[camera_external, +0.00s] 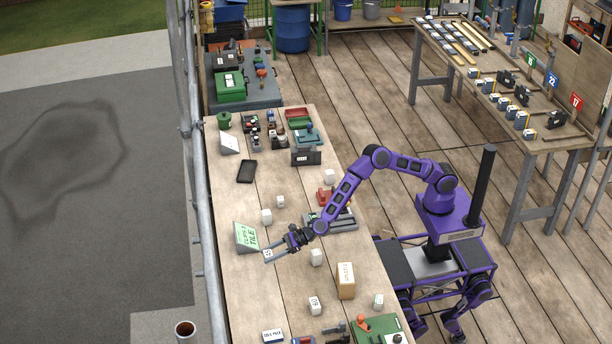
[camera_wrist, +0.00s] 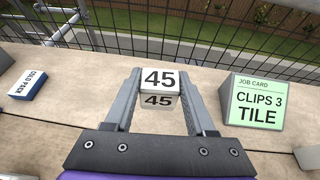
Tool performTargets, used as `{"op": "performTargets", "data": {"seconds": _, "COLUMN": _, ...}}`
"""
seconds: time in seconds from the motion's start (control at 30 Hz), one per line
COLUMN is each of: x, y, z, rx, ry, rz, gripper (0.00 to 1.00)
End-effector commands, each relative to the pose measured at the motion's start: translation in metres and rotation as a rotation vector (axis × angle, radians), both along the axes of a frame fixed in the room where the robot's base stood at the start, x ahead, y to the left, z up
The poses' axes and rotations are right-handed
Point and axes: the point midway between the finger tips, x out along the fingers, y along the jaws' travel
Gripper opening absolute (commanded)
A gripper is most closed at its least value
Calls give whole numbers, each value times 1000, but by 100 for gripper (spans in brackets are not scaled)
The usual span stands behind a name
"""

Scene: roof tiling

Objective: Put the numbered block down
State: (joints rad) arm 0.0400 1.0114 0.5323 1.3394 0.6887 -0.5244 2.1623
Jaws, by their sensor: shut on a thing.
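My gripper (camera_external: 274,251) reaches over the left part of the long wooden bench. In the wrist view my gripper (camera_wrist: 160,95) is shut on a white block numbered 45 (camera_wrist: 159,80), which sits between its two grey fingers. In the external view the same block (camera_external: 268,254) is small at the fingertips, just right of the green job card. I cannot tell whether the block touches the bench top.
The job card (camera_external: 246,236) reads "CLIPS 3 TILE"; it also shows in the wrist view (camera_wrist: 257,102). Several white blocks stand around, one of them (camera_external: 316,257) near my gripper. A "COLD PACK" box (camera_wrist: 27,85) lies to the left in the wrist view. A railing (camera_wrist: 180,42) runs behind the bench edge.

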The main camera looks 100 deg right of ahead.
Motion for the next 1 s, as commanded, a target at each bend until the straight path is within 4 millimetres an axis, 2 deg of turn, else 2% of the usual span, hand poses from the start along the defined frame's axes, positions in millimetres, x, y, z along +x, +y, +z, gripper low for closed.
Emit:
{"op": "performTargets", "data": {"seconds": 0.23, "x": 0, "y": 0, "z": 14, "rx": 1, "ry": -2, "rz": -1, "gripper": 0}}
{"op": "performTargets", "data": {"seconds": 0.5, "x": 1, "y": -3, "z": 60, "rx": 1, "ry": -2, "rz": -3, "gripper": 0}}
{"op": "performTargets", "data": {"seconds": 0.53, "x": 2, "y": -12, "z": 54, "rx": 1, "ry": 2, "rz": -7, "gripper": 0}}
{"op": "performTargets", "data": {"seconds": 0.77, "x": 10, "y": -62, "z": 48, "rx": 1, "ry": 1, "rz": -18, "gripper": 0}}
{"op": "performTargets", "data": {"seconds": 0.87, "x": 12, "y": -93, "z": 44, "rx": 3, "ry": 1, "rz": -26, "gripper": 0}}
{"op": "performTargets", "data": {"seconds": 1.0, "x": 14, "y": -148, "z": 38, "rx": 4, "ry": 1, "rz": -36, "gripper": 0}}
